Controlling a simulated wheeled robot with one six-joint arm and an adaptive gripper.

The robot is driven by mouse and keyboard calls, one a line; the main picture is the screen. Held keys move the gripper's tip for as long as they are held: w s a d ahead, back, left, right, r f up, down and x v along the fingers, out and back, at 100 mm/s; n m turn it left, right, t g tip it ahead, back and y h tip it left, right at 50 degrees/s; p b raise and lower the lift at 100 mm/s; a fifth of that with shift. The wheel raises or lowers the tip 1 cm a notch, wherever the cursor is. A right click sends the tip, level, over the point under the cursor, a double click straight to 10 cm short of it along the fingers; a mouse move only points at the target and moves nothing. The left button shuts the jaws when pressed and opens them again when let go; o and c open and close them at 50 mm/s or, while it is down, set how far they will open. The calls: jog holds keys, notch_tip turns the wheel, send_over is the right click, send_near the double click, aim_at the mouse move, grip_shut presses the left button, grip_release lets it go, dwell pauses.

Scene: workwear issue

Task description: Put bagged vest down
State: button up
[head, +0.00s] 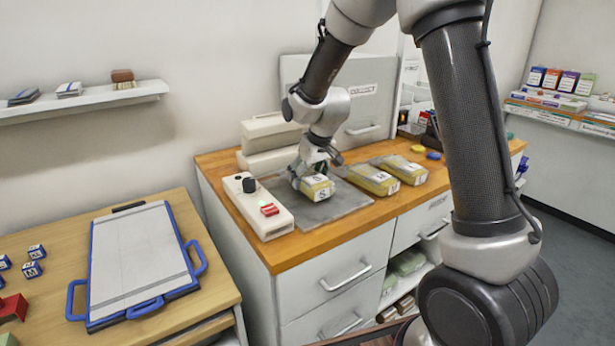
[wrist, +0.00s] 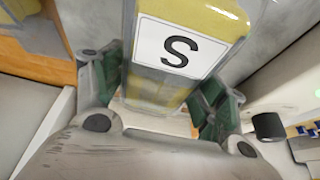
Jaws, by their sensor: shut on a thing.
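The bagged vest (head: 317,188) is a yellow pack in clear wrap with a white label marked S. It is at the grey mat (head: 345,203) on the wooden counter. In the wrist view the bagged vest (wrist: 190,40) lies between the green-padded fingers of my gripper (wrist: 160,95), one on each side. My gripper (head: 315,172) is shut on it, above the mat in the head view. I cannot tell whether the vest's underside touches the mat.
A white box with a black knob and red button (head: 258,207) stands just left of the mat. More yellow bagged packs (head: 374,180) lie to its right. White cases (head: 270,140) stand behind. A blue-edged board (head: 138,262) lies on the left table. The mat's front is bare.

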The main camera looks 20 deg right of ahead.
jog(key=shift+f, duration=0.25)
jog(key=o, duration=1.1)
jog(key=v, duration=1.2)
jog(key=s+d+r+m, duration=0.1)
jog(key=s+d, duration=0.3)
jog(key=s, duration=0.6)
jog(key=s+d+r+m+h, duration=0.1)
jog(key=s+d, duration=0.4)
jog(key=s, duration=0.5)
jog(key=s+d+r+m, duration=0.1)
jog(key=s+d+r, duration=0.2)
jog(key=s, duration=0.6)
jog(key=shift+s+d+r+m, duration=0.3)
jog(key=shift+s+d+r, duration=0.1)
jog(key=shift+d, duration=0.35)
